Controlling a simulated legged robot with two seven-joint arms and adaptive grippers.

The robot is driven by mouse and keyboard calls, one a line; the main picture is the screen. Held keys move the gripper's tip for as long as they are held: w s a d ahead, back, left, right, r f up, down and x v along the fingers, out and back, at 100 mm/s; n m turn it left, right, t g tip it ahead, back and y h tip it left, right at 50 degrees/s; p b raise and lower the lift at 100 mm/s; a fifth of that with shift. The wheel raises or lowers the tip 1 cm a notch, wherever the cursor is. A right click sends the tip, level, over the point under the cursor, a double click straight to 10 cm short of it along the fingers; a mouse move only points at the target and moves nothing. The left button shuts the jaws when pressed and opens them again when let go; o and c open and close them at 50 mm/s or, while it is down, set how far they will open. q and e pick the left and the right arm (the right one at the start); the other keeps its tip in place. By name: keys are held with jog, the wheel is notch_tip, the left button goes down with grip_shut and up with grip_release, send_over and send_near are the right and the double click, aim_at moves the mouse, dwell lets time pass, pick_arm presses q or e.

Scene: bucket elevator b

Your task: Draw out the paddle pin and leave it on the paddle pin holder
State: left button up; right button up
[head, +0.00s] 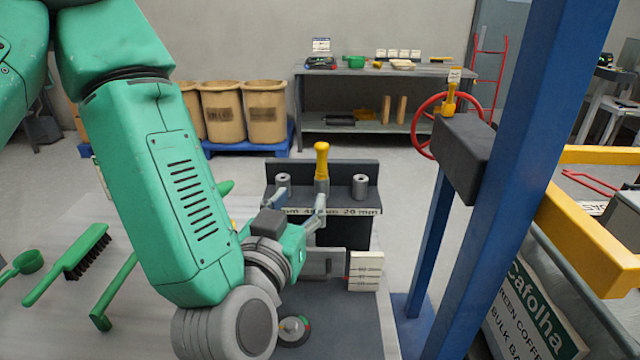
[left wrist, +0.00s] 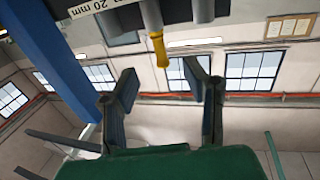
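A pin with a yellow handle (head: 322,150) stands upright in the middle of a dark stand (head: 350,171) with a millimetre label, between two grey cylinders. A second yellow-handled pin (head: 449,100) stands in a dark block (head: 462,145) on the blue frame, with a small tag behind it. I cannot tell for sure which one is the paddle pin. My left gripper (head: 302,200) is open, with its fingers up in front of the stand. In the left wrist view its fingers (left wrist: 161,78) are apart and empty, and a yellow handle (left wrist: 159,50) shows beyond the gap. My right gripper is out of view.
A blue post (head: 520,140) stands to the right, with a red handwheel (head: 428,125) behind. A green brush (head: 75,260) and scoop (head: 22,265) lie at the left. A grey bench (head: 375,75) and brown bins (head: 228,112) stand at the back.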

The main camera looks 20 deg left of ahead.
aim_at(320, 168)
pick_arm(q)
jog(key=w, duration=0.3)
jog(key=w+b, duration=0.1)
jog(key=w, duration=0.6)
jog(key=shift+a+r, duration=0.2)
jog(key=shift+a, duration=0.05)
jog(key=shift+w+d, duration=0.15)
jog(key=shift+w, duration=0.4)
jog(key=shift+w+d, duration=0.15)
jog(key=shift+d, duration=0.1)
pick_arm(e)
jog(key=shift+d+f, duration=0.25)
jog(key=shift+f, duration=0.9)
pick_arm(q)
jog(key=c, duration=0.7)
jog(key=shift+a, duration=0.2)
grip_shut()
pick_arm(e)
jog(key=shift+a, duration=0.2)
